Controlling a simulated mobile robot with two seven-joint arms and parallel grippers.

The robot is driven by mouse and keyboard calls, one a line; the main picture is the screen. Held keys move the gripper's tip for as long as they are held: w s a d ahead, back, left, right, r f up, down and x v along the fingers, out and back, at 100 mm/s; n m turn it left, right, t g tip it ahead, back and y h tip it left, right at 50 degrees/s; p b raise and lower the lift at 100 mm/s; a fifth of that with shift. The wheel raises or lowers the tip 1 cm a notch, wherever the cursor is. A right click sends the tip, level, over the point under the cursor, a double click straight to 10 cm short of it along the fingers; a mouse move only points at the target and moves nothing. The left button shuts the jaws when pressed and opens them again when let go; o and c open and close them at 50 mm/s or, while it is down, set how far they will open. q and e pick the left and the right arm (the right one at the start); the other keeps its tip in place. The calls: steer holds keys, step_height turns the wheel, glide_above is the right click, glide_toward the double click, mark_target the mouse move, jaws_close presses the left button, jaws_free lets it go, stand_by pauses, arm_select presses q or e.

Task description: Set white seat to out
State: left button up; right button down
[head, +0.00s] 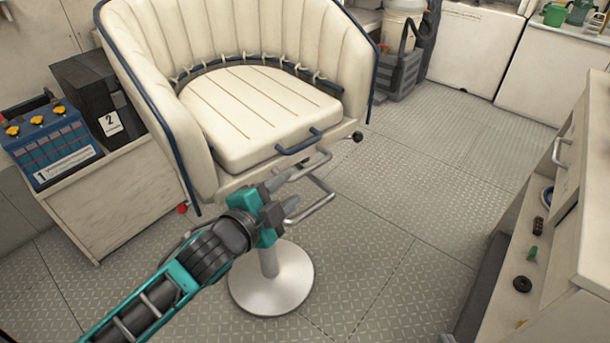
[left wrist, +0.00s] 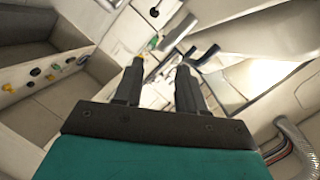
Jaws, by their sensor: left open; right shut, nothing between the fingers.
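The white seat (head: 255,120) is a cream padded tub chair with blue piping. It stands on a round metal pedestal (head: 285,285). A blue grab bar (head: 299,141) runs along the front of its cushion, and a bent metal rail (head: 318,201) sticks out below the front. A lever with a black knob (head: 357,136) is at its front right. My left gripper (head: 289,190) is open, just below the seat's front edge near the metal rail; contact is unclear. In the left wrist view its fingers (left wrist: 158,72) are apart, with dark bar ends (left wrist: 205,55) beyond them. My right gripper is not in view.
A cabinet with a panel of knobs (head: 522,284) stands at the right. A grey crate (head: 400,75) is at the back. The floor between seat and cabinet is clear.

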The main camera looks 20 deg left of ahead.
mark_target(299, 177)
arm_select(q)
steer(key=x, duration=0.4)
steer(key=b+x, duration=0.1)
steer(key=x, duration=0.3)
steer(key=shift+w+a, duration=0.2)
steer(key=shift+w, duration=0.05)
steer(key=shift+c, duration=0.3)
jaws_close()
